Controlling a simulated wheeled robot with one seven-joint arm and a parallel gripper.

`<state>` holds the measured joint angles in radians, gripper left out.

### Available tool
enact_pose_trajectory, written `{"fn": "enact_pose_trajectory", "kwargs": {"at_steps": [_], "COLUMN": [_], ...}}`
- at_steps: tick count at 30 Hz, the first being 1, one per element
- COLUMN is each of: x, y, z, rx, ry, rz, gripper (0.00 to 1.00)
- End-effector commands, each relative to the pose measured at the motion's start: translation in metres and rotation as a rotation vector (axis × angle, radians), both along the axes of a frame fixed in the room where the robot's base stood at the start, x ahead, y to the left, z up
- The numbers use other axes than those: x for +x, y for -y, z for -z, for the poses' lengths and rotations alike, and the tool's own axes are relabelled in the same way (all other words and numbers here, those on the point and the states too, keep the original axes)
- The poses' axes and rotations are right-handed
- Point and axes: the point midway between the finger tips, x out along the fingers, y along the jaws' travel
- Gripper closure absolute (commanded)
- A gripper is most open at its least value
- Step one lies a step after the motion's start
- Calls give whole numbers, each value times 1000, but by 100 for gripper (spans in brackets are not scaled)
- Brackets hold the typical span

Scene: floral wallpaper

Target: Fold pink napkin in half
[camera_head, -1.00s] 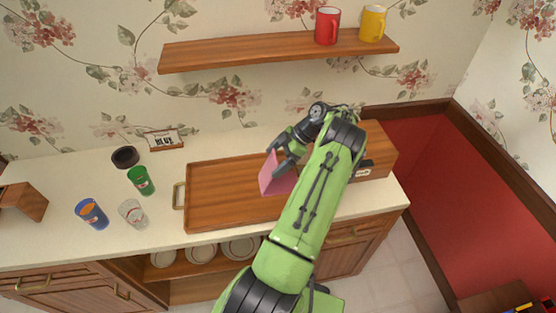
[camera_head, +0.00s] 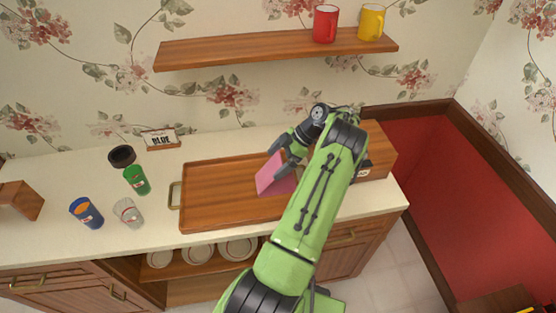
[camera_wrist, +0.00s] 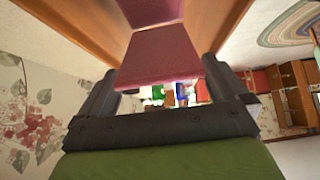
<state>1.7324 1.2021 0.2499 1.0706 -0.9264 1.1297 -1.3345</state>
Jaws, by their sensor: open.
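The pink napkin (camera_head: 270,175) is at the right part of the wooden tray (camera_head: 215,195), with one part standing up at a tilt. In the wrist view the napkin (camera_wrist: 157,55) shows a crease, with one panel rising toward me between my fingers. My gripper (camera_head: 283,157) is at the upper edge of the raised panel, with its fingers apart. In the wrist view my gripper (camera_wrist: 160,75) has one finger on each side of the panel. I cannot tell whether either finger touches it. My arm hides the right end of the tray.
A green cup (camera_head: 137,180), blue cup (camera_head: 87,213), clear glass (camera_head: 128,212) and dark bowl (camera_head: 122,156) stand left of the tray. A sign reading BLUE (camera_head: 160,139) is behind. A wooden box (camera_head: 383,150) stands right. A shelf (camera_head: 240,50) holds red and yellow mugs.

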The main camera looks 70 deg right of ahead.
Motion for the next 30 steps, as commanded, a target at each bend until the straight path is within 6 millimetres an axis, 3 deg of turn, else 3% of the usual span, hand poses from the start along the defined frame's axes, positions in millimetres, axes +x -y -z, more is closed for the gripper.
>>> {"fn": "enact_pose_trajectory", "kwargs": {"at_steps": [7, 20, 30], "x": [-12, -75, -87], "y": [8, 48, 54], "z": [-17, -107, -120], "rx": [-4, -2, 0], "ry": [4, 4, 1], "rz": [3, 5, -1], "gripper": [0, 0, 0]}}
